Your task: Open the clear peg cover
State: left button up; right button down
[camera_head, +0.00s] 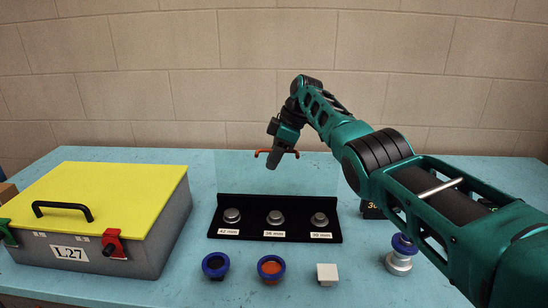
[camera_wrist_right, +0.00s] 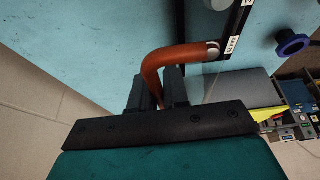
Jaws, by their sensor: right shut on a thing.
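The clear peg cover (camera_head: 237,174) stands raised behind the black peg base (camera_head: 250,205) in the head view, its sheet faint against the wall and table. Its orange-red handle (camera_head: 293,153) is at the top edge. My right gripper (camera_head: 273,160) is shut on this handle. In the right wrist view the curved orange handle (camera_wrist_right: 178,57) passes between the dark fingers (camera_wrist_right: 158,92). Three metal pegs (camera_head: 275,217) stand uncovered in a row on the base, with size labels in front. The cover's exact tilt is hard to tell. My left gripper is not in view.
A grey case with a yellow lid (camera_head: 120,185) stands at left. Two blue-rimmed caps (camera_head: 215,264) (camera_head: 271,267) and a white block (camera_head: 327,273) lie in front of the base. A blue-topped metal fitting (camera_head: 400,262) stands at right, partly behind my arm.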

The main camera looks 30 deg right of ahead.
jog(key=shift+d, duration=0.1)
jog(key=c, duration=1.5)
grip_release()
jog(key=v, duration=1.3)
jog(key=shift+f, duration=0.1)
